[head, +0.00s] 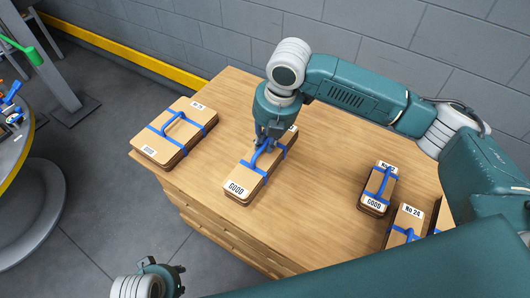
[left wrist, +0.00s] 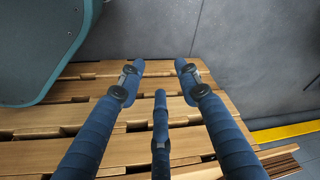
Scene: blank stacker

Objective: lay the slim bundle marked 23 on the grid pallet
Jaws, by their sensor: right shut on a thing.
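My right gripper (head: 268,140) is shut on the blue handle of a brown bundle (head: 246,176) marked GOOD in the middle of the wooden top. The gripper hides its number label, and I cannot tell whether the bundle touches the top. A smaller, slim bundle (head: 374,199) marked GOOD lies to the right; its handle partly covers its number. I cannot read 23 on any bundle. A slatted wooden pallet (left wrist: 90,70) shows in the left wrist view. My left gripper (head: 178,280) is at the bottom of the head view; in the left wrist view (left wrist: 160,75) its fingers are spread and empty.
A wide bundle (head: 165,150) lies on the left of the wooden top (head: 315,225). A bundle marked No 24 (head: 408,222) lies at the right, beside another mostly hidden one. A round grey table (head: 12,150) stands at far left. The grey wall (head: 200,40) is behind.

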